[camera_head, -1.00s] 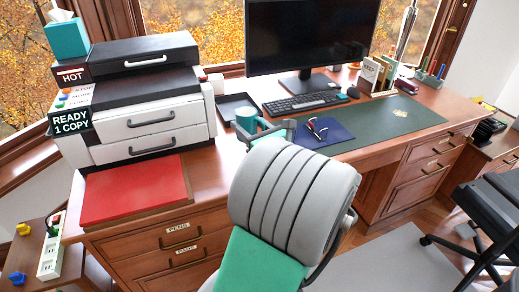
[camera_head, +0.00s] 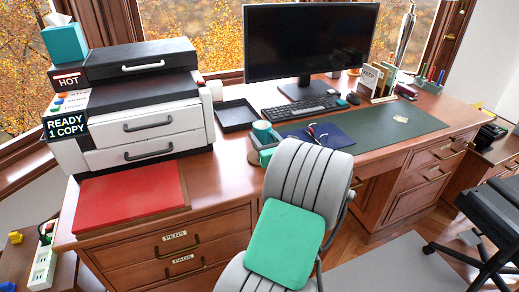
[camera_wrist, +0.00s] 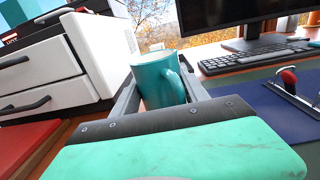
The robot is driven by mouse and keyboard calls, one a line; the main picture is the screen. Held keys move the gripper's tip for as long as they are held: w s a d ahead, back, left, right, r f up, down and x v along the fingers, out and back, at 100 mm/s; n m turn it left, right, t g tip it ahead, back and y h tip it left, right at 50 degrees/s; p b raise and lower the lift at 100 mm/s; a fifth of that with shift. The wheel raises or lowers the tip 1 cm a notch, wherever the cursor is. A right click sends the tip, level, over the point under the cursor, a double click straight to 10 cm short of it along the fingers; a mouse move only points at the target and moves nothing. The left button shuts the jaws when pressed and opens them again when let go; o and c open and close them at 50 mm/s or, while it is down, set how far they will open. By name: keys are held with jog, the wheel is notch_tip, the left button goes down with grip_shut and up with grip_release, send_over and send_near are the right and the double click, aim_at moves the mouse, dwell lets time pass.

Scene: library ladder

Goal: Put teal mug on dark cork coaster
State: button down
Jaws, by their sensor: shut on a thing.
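The teal mug (camera_head: 262,130) is in my gripper (camera_head: 265,143) above the desk, just left of the blue mat. In the wrist view the mug (camera_wrist: 156,82) stands roughly upright between the two grey fingers of my gripper (camera_wrist: 158,92), with its handle to the right. The gripper is shut on the mug. I cannot tell from these views how far its base is from the desktop. I cannot make out the dark cork coaster in either view; my arm and gripper hide part of the desk.
A black tray (camera_head: 237,115) lies behind the mug, with the keyboard (camera_head: 305,107) to its right. The blue mat (camera_head: 330,137) holds a small red-and-black item. The printer (camera_head: 140,115) and red pad (camera_head: 130,197) are at left. The green desk mat (camera_head: 400,123) is largely clear.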

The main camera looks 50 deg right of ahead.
jog(key=shift+w+f, duration=0.25)
notch_tip(320, 180, down, 3)
jog(key=shift+a+b, duration=0.15)
jog(key=shift+b, duration=0.7)
jog(key=shift+w+f, duration=0.1)
